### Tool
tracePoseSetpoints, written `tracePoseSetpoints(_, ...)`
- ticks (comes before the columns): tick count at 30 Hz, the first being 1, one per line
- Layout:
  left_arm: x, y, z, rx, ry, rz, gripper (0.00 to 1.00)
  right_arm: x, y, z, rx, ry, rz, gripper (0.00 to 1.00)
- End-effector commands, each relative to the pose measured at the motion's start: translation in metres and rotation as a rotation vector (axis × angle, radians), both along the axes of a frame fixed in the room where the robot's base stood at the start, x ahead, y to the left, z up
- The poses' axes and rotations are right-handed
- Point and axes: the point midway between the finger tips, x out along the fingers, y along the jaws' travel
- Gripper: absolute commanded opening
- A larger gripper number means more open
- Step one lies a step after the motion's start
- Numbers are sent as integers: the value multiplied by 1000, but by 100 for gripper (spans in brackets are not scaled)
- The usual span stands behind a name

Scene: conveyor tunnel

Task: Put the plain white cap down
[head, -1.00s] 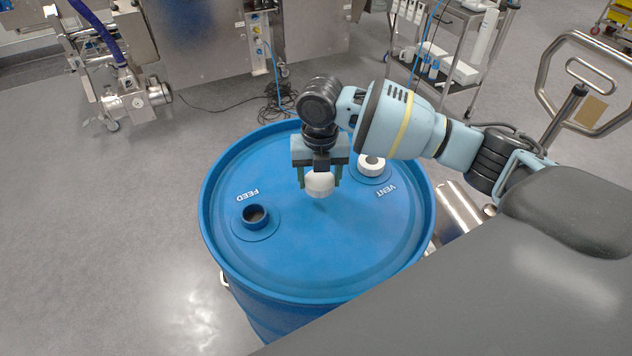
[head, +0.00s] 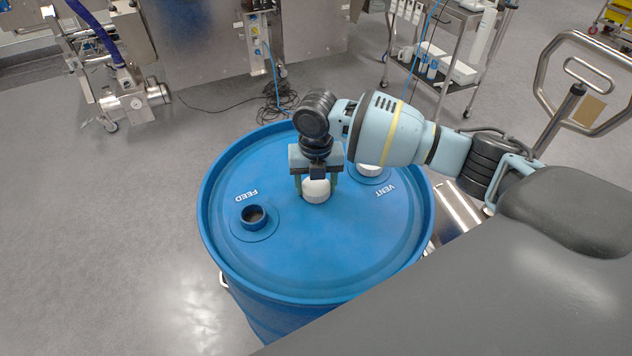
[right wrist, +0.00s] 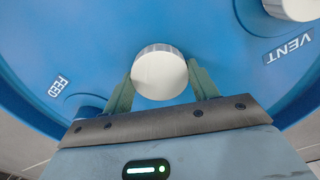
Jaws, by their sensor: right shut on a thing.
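The plain white cap (head: 316,192) is between the fingers of my right gripper (head: 316,184), over the middle of the blue drum lid (head: 330,245). In the right wrist view the white cap (right wrist: 160,73) sits between both green fingertips of the right gripper (right wrist: 161,82), which is shut on it. The cap is low, at or just above the lid; I cannot tell if it touches. The FEED opening (head: 254,216) is uncapped, at the left of the lid. My left gripper is not in view.
A second white cap (head: 370,170) is on the VENT port, partly behind my arm; it also shows in the right wrist view (right wrist: 295,8). The lid has a raised rim. Its front half is clear. A trolley (head: 440,60) and steel machinery stand behind.

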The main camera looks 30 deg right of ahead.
Motion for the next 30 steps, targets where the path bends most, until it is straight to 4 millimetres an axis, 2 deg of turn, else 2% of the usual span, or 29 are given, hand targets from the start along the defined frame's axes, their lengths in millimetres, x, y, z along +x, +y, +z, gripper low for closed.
tracePoseSetpoints(2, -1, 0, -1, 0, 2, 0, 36, 0, 0, -3, 0, 1, 0, 27)
tracePoseSetpoints(3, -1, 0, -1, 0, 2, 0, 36, 0, 0, -4, 0, 1, 0, 60)
tracePoseSetpoints(8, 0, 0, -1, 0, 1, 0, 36, 0, 0, -3, 0, 1, 0, 80)
tracePoseSetpoints(16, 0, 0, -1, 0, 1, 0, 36, 0, 0, -2, 0, 1, 0, 80)
tracePoseSetpoints(20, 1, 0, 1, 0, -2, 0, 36, 0, 0, 5, 1, -1, 0, 80)
tracePoseSetpoints(23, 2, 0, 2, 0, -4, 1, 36, 1, 0, 19, 2, -3, 0, 80)
tracePoseSetpoints(30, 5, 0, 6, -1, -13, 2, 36, 1, 0, 68, 1, -5, 1, 80)
